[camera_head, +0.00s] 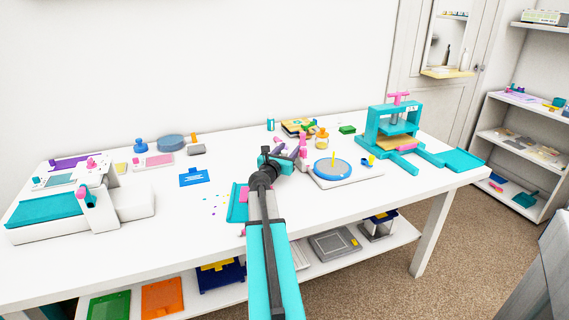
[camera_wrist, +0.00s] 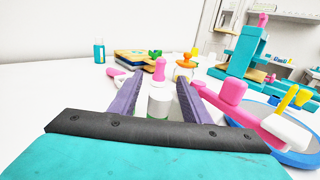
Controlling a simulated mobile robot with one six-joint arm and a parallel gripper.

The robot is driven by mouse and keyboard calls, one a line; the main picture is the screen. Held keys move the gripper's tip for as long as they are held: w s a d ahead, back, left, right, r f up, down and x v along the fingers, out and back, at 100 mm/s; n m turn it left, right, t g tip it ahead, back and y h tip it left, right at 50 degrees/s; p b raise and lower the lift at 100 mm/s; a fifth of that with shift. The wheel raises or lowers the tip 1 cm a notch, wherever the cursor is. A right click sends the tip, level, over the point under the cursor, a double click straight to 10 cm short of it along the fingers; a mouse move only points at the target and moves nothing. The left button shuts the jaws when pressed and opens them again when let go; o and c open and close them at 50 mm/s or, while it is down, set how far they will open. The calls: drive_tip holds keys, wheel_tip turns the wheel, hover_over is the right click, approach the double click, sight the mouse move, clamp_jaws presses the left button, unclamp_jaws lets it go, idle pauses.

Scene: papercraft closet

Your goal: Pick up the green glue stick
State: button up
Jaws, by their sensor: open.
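In the head view my gripper (camera_head: 284,149) is near the table's middle, in front of the glue stick.
A stack of wooden boards (camera_head: 297,127) and an amber bottle (camera_head: 322,138) stand behind my gripper. A round blue-rimmed turntable (camera_head: 330,167) with a pink-armed tool (camera_wrist: 232,92) is to the right. A teal press (camera_head: 393,125) stands farther right.

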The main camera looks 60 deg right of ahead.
clamp_jaws()
drive_tip(key=shift+r, duration=0.1)
idle(0.3)
drive_tip(key=shift+r+p, duration=0.4)
drive_tip(key=shift+r, duration=1.05)
drive_tip(key=s+a+r+b, duration=0.1)
drive_tip(key=s+a, duration=0.3)
drive_tip(key=a, duration=0.6)
drive_tip(key=shift+s+b, duration=0.25)
drive_tip(key=shift+b, duration=0.2)
drive_tip(key=shift+s+a+b, duration=0.1)
drive_tip(key=shift+a+b, duration=0.2)
drive_tip(key=shift+b, duration=0.95)
